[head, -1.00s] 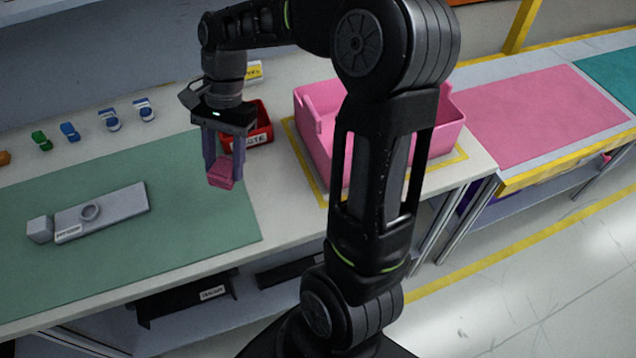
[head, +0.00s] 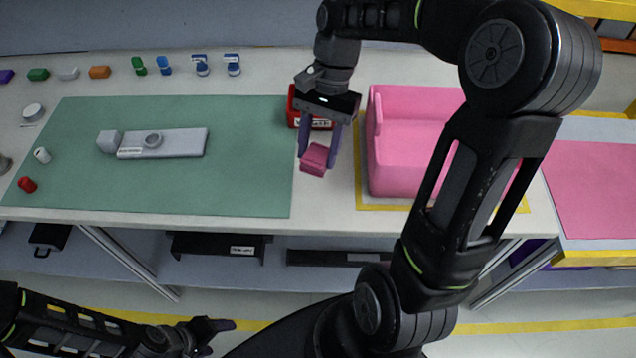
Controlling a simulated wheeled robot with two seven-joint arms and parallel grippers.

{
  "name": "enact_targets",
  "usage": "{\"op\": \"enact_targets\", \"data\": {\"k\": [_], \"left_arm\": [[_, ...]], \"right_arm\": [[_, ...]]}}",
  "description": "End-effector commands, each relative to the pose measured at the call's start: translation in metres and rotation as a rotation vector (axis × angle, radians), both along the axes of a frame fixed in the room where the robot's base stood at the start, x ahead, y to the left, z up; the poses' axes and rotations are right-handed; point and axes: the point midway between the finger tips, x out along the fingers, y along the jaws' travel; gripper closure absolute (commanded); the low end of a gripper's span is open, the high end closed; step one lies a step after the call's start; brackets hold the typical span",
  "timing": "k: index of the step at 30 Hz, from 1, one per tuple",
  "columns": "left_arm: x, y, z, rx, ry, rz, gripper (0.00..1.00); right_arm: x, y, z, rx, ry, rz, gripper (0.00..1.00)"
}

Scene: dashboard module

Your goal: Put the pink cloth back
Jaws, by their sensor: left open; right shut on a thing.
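The pink cloth (head: 314,162) is a small folded bundle. My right gripper (head: 318,157) is shut on it, and the cloth shows between and below the fingertips. They are in front of the red bin (head: 294,108), just right of the green mat's edge; the height above the table is hard to tell. The large pink tote (head: 395,168) stands just right of the cloth, apart from it. My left gripper (head: 222,336) is low at the bottom of the view, off the table's front edge, open and empty.
The green mat (head: 235,180) bears a grey module (head: 185,143) with a ring and a block. Several small coloured items line the table's back. My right arm hides part of the pink tote.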

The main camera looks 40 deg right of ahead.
Motion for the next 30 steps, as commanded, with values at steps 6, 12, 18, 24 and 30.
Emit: {"op": "enact_targets", "data": {"k": [6, 12, 18, 24, 30], "left_arm": [[-0.001, 0.0, 0.004, 0.001, 0.001, 0.001, 0.33], [-0.001, 0.0, 0.005, 0.002, 0.003, 0.0, 0.33], [-0.001, 0.0, 0.004, 0.002, 0.003, 0.0, 0.33], [-0.001, 0.0, 0.006, 0.002, 0.003, 0.001, 0.33], [-0.001, 0.001, 0.008, 0.002, 0.004, 0.001, 0.33]], "right_arm": [[-0.001, 0.0, -0.038, 0.001, 0.005, -0.002, 0.93], [0.0, 0.0, -0.056, 0.0, 0.0, 0.0, 0.93], [0.0, 0.0, -0.056, -0.001, -0.001, 0.0, 0.93], [-0.001, 0.001, -0.071, 0.001, 0.003, 0.0, 0.93], [0.0, 0.0, -0.093, 0.0, 0.002, -0.001, 0.93]]}}
